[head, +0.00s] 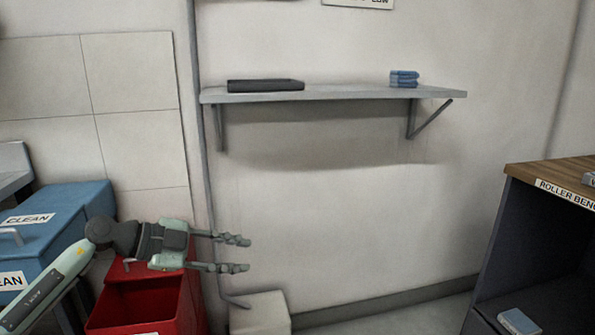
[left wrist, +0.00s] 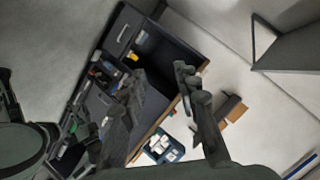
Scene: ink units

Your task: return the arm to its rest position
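My left arm (head: 48,288) comes in from the lower left in the head view, stretched out to the right. Its gripper (head: 246,254) points right, with its two fingers apart and nothing seen between them. It is in front of the pale wall, to the right of and above the red bin (head: 146,307). In the left wrist view the fingers of the left gripper (left wrist: 160,80) also stand apart and look empty.
A blue box (head: 60,215) labelled CLEAN stands at left. A wall shelf (head: 340,95) holds a dark flat object (head: 265,85) and folded blue cloths (head: 404,78). A roller bench (head: 550,172) stands at right. A white block (head: 262,314) is below the gripper.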

